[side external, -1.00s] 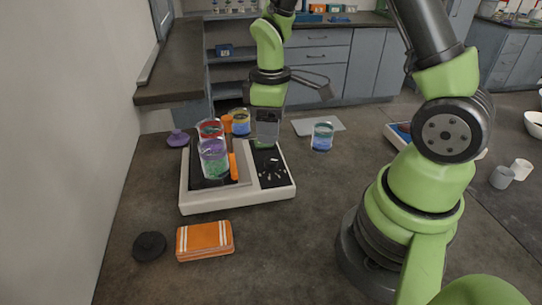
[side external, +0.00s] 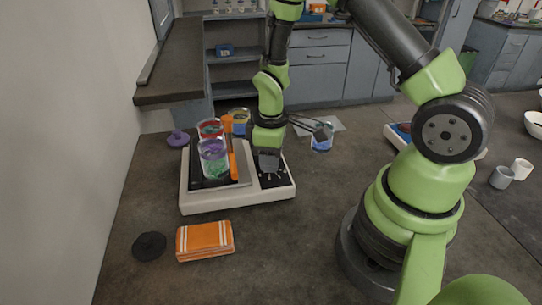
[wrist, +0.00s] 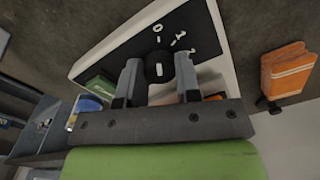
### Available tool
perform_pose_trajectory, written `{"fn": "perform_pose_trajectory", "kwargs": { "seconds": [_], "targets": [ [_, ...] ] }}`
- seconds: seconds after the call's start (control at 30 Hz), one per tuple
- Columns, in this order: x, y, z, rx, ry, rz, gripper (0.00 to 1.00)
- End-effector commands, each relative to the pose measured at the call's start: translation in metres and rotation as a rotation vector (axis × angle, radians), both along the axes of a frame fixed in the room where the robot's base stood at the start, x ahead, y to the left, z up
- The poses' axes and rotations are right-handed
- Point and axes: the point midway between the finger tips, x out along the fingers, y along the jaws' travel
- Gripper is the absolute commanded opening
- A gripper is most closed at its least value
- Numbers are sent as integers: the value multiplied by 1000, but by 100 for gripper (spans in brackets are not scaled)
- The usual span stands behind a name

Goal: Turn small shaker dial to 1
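The sieve shaker (side external: 235,204) is a white base with a black control panel at its right side. In the wrist view, the panel (wrist: 120,50) carries white marks 0, 1 and 2 beside a round black dial (wrist: 158,66) with a short white line. The line's exact setting is hard to tell. My gripper (wrist: 158,78) is open, with one finger on each side of the dial and small gaps seeming to remain. In the side view my gripper (side external: 268,172) is low over the panel and hides the dial.
A blue jar (side external: 321,142) stands behind right.

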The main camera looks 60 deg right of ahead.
Motion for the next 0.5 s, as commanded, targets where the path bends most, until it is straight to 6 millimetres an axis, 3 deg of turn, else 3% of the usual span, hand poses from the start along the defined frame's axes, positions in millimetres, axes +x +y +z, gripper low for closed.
{"fn": "perform_pose_trajectory", "kwargs": {
  "seconds": [0.1, 0.5],
  "targets": [
    [0, 0, 0, 0, 0, 0, 8],
    [0, 0, 0, -1, 2, -87, 8]
  ]
}}
